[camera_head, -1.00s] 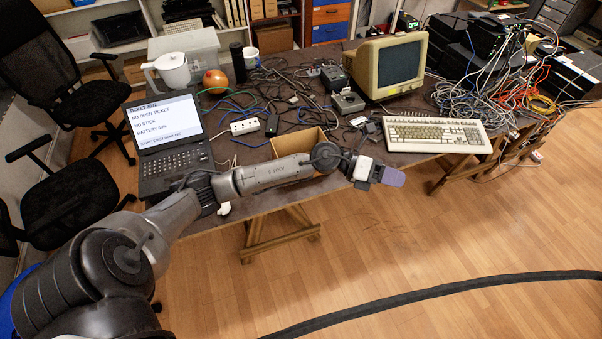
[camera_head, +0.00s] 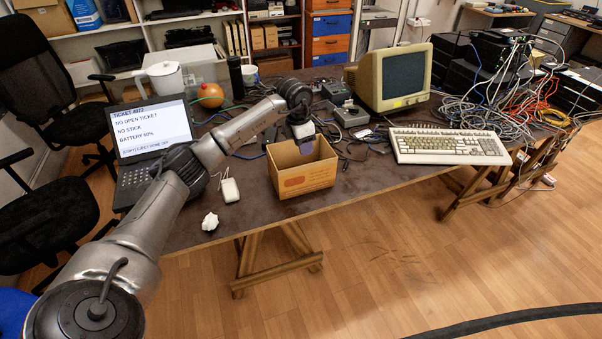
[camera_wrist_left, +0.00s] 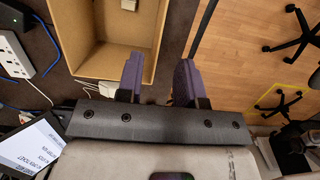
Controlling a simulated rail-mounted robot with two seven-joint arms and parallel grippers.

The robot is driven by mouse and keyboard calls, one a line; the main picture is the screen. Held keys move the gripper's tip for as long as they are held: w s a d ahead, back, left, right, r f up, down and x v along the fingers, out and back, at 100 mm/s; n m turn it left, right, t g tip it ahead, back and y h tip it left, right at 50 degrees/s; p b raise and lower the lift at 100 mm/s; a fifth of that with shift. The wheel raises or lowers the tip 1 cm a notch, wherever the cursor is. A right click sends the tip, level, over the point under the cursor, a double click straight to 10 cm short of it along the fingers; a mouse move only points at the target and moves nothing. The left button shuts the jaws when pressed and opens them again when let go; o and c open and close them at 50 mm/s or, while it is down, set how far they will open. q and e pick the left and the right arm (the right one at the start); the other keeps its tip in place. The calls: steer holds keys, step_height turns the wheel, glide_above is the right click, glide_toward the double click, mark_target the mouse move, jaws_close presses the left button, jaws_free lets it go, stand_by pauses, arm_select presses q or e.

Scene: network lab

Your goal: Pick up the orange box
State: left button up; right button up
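In the left wrist view, my left gripper (camera_wrist_left: 158,80) is open, with purple fingers apart. One finger overlaps the box's interior and the other lies outside, with a box wall between them. A gap shows on the outer side. My right gripper is not in view.
The dark table (camera_head: 350,193) holds a laptop (camera_head: 152,128) at left, a keyboard (camera_head: 448,147) and an old monitor (camera_head: 393,78) at right. Cables lie behind the box. A white adapter (camera_head: 229,190) and crumpled white piece (camera_head: 210,222) lie left of it.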

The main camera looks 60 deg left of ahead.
arm_select(q)
steer(key=f, duration=0.3)
steer(key=f+b, duration=0.1)
steer(key=shift+w+d+f, duration=0.1)
steer(key=shift+w+f, duration=0.25)
steer(key=shift+f, duration=0.05)
steer(key=shift+w+f+b, duration=0.1)
steer(key=shift+f+b, duration=0.2)
steer(key=shift+f, duration=0.3)
steer(key=f, duration=0.2)
steer(key=f+b, duration=0.1)
steer(key=f, duration=0.1)
steer(key=shift+w+d, duration=0.15)
steer(key=shift+w, duration=0.25)
steer(key=shift+c, duration=0.8)
jaws_close()
